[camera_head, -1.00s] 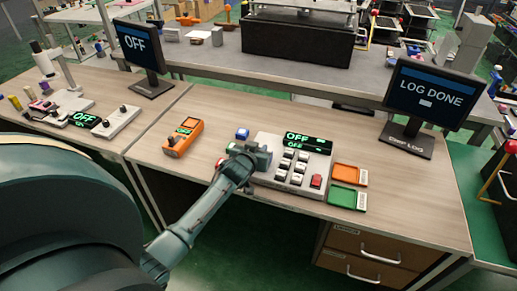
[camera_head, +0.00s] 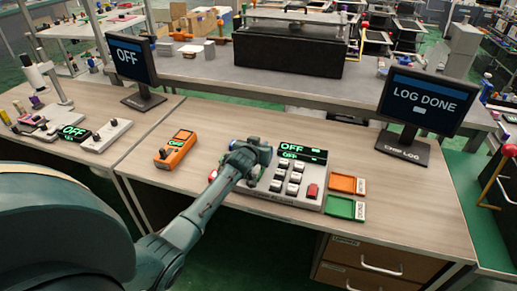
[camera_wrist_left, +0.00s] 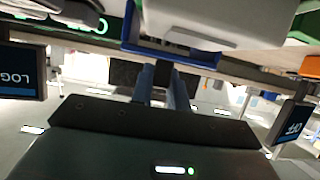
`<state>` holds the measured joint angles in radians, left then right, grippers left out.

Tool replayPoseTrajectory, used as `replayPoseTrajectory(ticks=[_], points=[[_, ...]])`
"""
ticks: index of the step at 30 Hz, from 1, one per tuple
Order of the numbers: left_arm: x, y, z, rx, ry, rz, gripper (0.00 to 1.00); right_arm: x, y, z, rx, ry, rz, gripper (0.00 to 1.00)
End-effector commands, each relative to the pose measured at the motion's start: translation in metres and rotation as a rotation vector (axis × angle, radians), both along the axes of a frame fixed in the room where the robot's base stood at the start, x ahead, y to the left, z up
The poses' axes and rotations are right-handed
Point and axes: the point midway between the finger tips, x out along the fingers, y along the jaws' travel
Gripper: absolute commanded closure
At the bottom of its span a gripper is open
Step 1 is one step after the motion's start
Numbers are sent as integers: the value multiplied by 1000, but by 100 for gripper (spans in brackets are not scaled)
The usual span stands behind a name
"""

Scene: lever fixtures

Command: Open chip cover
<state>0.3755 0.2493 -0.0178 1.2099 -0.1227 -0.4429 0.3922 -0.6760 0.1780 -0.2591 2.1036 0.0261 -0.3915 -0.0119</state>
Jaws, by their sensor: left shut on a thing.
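A grey device (camera_head: 297,200) with a green-lit display reading OFF and several buttons stands on the bench. My left gripper (camera_head: 256,158) is over its left end and hides that part in the head view. In the left wrist view, a pale grey cover piece (camera_wrist_left: 215,18) with a blue rim (camera_wrist_left: 178,53) is close in front of the fingers (camera_wrist_left: 165,88). The gripper is shut on what looks like the chip cover; the contact itself is not clear. How far the cover is raised cannot be told. My right gripper is out of view.
An orange handheld meter (camera_head: 175,150) lies left of my arm. A LOG DONE monitor (camera_head: 427,105) and an OFF monitor (camera_head: 131,60) stand behind. The bench front right is clear.

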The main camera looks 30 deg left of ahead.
Motion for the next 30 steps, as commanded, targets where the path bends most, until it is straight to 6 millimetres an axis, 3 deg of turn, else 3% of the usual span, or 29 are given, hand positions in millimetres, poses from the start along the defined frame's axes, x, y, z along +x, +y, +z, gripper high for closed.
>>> replayPoseTrajectory(ticks=[1, 2, 10, 20, 30], points=[[0, -1, -1, 0, 2, 0, 100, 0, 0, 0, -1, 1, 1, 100], [0, -1, -1, 0, 2, 0, 83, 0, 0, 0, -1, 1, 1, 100], [-1, 0, 0, 0, 1, 0, 62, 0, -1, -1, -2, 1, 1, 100], [-5, -1, 1, 0, 1, 0, 62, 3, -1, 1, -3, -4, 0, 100], [-51, -13, 22, -1, 1, -1, 62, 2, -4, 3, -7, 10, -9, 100]])
